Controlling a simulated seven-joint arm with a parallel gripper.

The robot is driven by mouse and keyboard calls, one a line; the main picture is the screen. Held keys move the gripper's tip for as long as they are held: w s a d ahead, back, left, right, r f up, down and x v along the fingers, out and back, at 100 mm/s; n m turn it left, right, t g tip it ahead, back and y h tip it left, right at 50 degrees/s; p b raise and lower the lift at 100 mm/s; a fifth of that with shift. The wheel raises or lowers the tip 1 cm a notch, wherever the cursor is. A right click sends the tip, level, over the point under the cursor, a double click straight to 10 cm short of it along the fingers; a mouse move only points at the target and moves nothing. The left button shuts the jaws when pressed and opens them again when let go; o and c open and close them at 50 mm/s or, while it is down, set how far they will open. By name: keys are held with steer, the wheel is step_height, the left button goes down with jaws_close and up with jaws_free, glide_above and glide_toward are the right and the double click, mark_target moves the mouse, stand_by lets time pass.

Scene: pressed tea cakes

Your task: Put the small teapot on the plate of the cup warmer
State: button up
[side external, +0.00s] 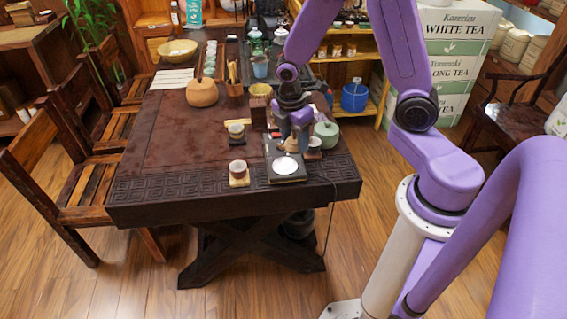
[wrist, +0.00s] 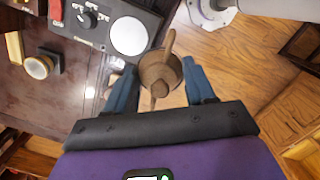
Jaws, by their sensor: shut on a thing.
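The small teapot (wrist: 158,78) is brown, with a handle and spout, and sits between my blue fingertips in the wrist view. My gripper (side external: 292,133) is shut on it and holds it above the table's near right end. In the side view the teapot (side external: 290,145) is partly hidden by the fingers.
A cup on a wooden coaster (side external: 239,182) stands left of the warmer, and another cup (side external: 236,130) farther back. A green lidded pot (side external: 327,130) and a small cup (side external: 314,144) stand close right. The table's edge (side external: 230,205) is near.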

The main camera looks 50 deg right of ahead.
steer(key=s+d+r+n, duration=0.1)
steer(key=s+d+n, duration=0.15)
steer(key=s, duration=0.55)
glide_above(286, 164)
steer(key=f, duration=0.8)
steer(key=shift+s+a+f, duration=0.25)
steer(key=shift+a+f, duration=0.15)
steer(key=shift+w+f, duration=0.15)
steer(key=shift+f, duration=0.05)
steer(key=shift+w+f, duration=0.1)
steer(key=shift+f, duration=1.6)
steer(key=shift+f, duration=0.1)
steer(key=o, duration=1.1)
steer(key=shift+c, duration=0.2)
